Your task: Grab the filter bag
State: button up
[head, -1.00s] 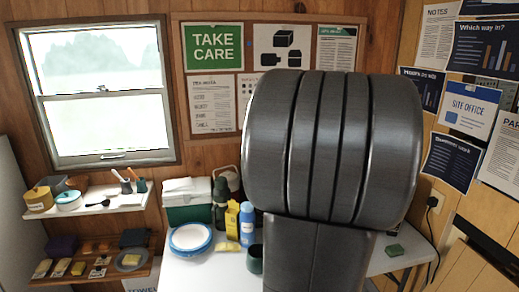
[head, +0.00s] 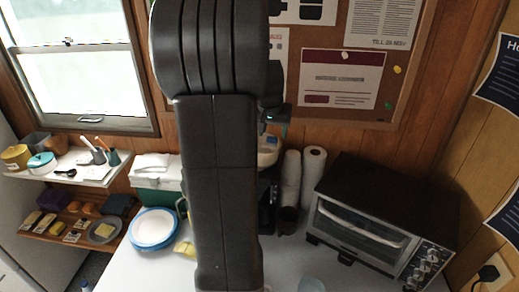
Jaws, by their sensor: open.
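I cannot make out a filter bag for certain in the head view. A small pale yellow piece (head: 185,248) lies on the white table beside the plates, partly cut off by my arm; I cannot tell what it is. My arm stands upright across the picture and hides the middle of the table. My gripper (head: 268,124) shows only in part behind it, high over the back of the table near the wall. It is open, and I see nothing held in it.
Blue-rimmed plates (head: 153,229) and a green cool box (head: 158,180) are on the left. Paper rolls (head: 312,172) and a black toaster oven (head: 385,215) stand on the right. A clear cup (head: 311,285) is at the front. Shelves (head: 85,172) hold several small items.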

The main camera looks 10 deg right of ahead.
jog(key=shift+w+f, duration=0.3)
jog(key=shift+f, duration=0.6)
grip_shut()
jog(key=shift+r, duration=0.1)
